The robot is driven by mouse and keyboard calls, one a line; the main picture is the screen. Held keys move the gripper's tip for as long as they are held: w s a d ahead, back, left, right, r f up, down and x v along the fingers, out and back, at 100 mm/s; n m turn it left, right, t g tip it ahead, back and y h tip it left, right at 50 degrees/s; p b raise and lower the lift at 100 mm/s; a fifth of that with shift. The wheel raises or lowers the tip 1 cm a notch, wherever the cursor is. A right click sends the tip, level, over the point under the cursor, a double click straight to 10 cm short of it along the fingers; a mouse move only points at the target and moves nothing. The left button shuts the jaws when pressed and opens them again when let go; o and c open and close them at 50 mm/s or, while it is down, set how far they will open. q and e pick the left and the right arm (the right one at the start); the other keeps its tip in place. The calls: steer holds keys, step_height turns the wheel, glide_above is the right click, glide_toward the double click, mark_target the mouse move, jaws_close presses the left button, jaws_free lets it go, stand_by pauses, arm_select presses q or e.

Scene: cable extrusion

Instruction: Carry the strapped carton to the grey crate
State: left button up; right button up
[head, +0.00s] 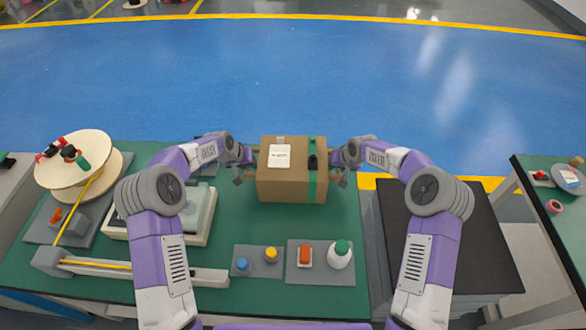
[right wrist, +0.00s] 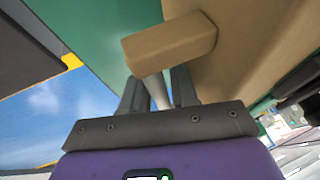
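The brown strapped carton (head: 283,185) stands upright on the green table between my two grippers. It has a white label, a green strap near its right side and a small dark item on top; I cannot tell whether it is lifted. My left gripper (head: 243,169) is at its left side, its fingers too small to read. My right gripper (head: 338,172) is at its right side. In the right wrist view, the right fingers (right wrist: 158,92) close around a pale post under a brown block beside the carton (right wrist: 240,50). A grey-sided box with a dark top (head: 445,240), possibly the grey crate, is right of the table.
On the green table (head: 225,225) are a cable reel (head: 80,158), a pale tray-like block (head: 200,215), a grey plate with blue and yellow knobs (head: 257,262), and another with a red switch and green-topped part (head: 320,263). A second table (head: 560,215) is at far right. Blue floor beyond is clear.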

arm_select(q)
jaws_close()
arm_select(e)
jaws_close()
arm_select(q)
steer(key=shift+r, duration=0.1)
arm_select(e)
steer(key=shift+w+r, duration=0.1)
stand_by(0.9)
